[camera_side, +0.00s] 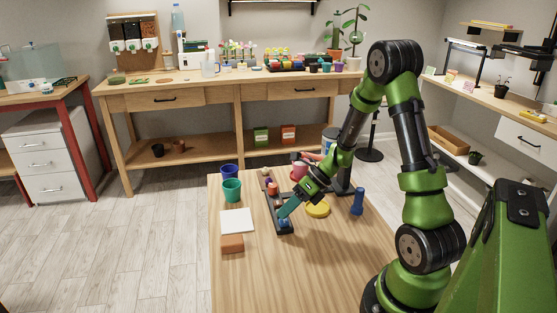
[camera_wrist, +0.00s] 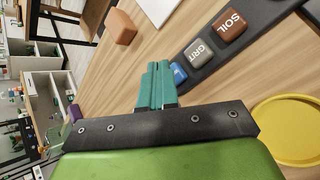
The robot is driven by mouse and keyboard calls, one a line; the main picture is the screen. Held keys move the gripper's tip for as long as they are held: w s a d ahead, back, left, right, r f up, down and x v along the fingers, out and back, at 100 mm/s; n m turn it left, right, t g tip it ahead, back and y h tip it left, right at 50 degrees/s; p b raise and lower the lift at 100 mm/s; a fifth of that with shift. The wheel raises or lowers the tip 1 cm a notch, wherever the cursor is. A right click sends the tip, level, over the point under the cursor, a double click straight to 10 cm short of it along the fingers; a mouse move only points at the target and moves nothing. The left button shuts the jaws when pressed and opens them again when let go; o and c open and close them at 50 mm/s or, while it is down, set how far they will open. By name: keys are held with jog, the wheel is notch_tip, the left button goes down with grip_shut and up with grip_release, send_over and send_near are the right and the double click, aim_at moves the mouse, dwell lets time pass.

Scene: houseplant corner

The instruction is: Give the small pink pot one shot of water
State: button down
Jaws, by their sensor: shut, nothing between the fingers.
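The small pink pot (camera_side: 299,172) stands at the far side of the wooden table, just beyond the dark button panel (camera_side: 289,231); my wrist view does not show it. The panel carries several coloured buttons. A blue button (camera_side: 283,222) is at its near end; in the wrist view the blue button (camera_wrist: 179,73) is partly hidden by my fingers, with its label mostly covered. Beside it are a grey GRIT button (camera_wrist: 198,53) and a brown SOIL button (camera_wrist: 230,25). My gripper (camera_side: 285,214) has teal fingers, shut and empty, right by the blue button. I cannot tell if they touch it.
A blue pot (camera_side: 229,170) and a teal pot (camera_side: 232,190) stand at the table's left. A white square (camera_side: 237,220) and an orange-brown block (camera_side: 232,243) lie nearer. Right of the panel are a yellow dish (camera_side: 318,209) and an upright blue object (camera_side: 357,202). The near table is clear.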

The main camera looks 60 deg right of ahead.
aim_at(287, 219)
jog(key=shift+f, duration=0.5)
dwell(0.7)
jog(key=shift+r, duration=0.95)
jog(key=shift+r, duration=2.5)
